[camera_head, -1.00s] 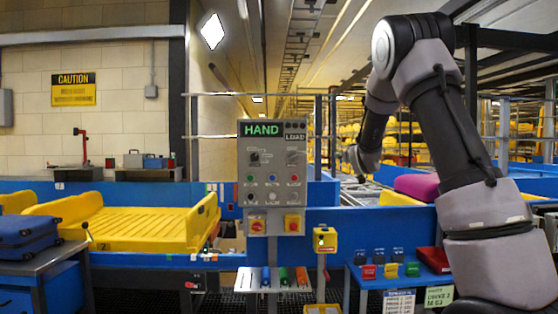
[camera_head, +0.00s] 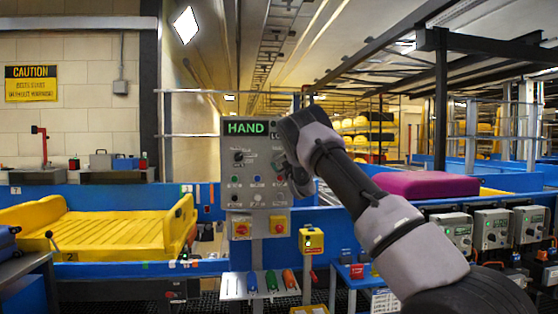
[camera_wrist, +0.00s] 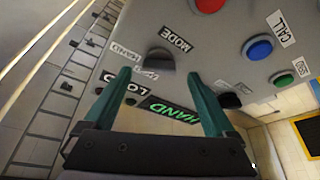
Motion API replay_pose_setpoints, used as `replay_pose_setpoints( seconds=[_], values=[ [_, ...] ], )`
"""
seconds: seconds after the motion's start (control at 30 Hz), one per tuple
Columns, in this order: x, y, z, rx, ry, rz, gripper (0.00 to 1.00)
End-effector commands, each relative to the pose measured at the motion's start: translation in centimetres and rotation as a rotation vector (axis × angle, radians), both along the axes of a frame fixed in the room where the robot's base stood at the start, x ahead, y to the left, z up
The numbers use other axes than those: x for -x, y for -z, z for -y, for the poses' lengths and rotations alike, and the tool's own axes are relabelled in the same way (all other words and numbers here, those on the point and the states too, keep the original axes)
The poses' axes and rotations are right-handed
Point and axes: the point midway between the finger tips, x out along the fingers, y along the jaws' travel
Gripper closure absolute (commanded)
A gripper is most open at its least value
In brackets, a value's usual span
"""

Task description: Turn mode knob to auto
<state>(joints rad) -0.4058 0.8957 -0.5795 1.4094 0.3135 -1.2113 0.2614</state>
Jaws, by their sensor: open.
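The mode knob (camera_wrist: 160,61) is a dark round knob beside a MODE label on the grey control panel (camera_wrist: 225,50). In the wrist view it lies just beyond and between the tips of my gripper (camera_wrist: 161,79). The green fingers are open, apart on either side of it, and hold nothing. Its small position labels are hard to read. The panel's display (camera_head: 246,127) shows HAND in green. In the head view my gripper (camera_head: 286,166) is in front of the panel's right side and hides the mode knob.
A second dark knob (camera_head: 238,156) is on the panel's left, with coloured buttons below. A yellow tray (camera_head: 100,228) is on the blue conveyor at left. A magenta case (camera_head: 425,185) lies at right.

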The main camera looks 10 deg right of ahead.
Motion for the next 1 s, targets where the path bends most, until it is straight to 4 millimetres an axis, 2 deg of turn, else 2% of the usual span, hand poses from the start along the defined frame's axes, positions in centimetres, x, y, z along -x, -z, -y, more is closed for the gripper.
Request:
replay_pose_setpoints(
  seconds=[0.1, 0.23, 0.57, 0.6, 0.63, 0.77, 0.8, 0.83, 1.0],
  values=[
    [-1.5, -0.5, -0.3, 0.001, -0.001, 0.002, 0.1],
    [-2.5, -0.9, -0.5, 0.001, 0.0, 0.0, 0.1],
    [-2.9, -1.1, -0.6, 0.0, 0.001, -0.001, 0.1],
    [-2.9, -1.1, -0.6, 0.0, 0.001, -0.001, 0.14],
    [-2.9, -1.1, -0.6, 0.0, 0.001, -0.001, 0.25],
    [-2.9, -1.1, -0.6, 0.0, 0.001, -0.001, 0.75],
    [-2.9, -1.1, -0.6, -0.001, 0.0, -0.001, 0.9],
    [-2.9, -1.1, -0.6, -0.001, 0.0, -0.001, 0.96],
    [-2.9, -1.1, -0.6, 0.008, 0.0, -0.001, 0.96]
  ],
)
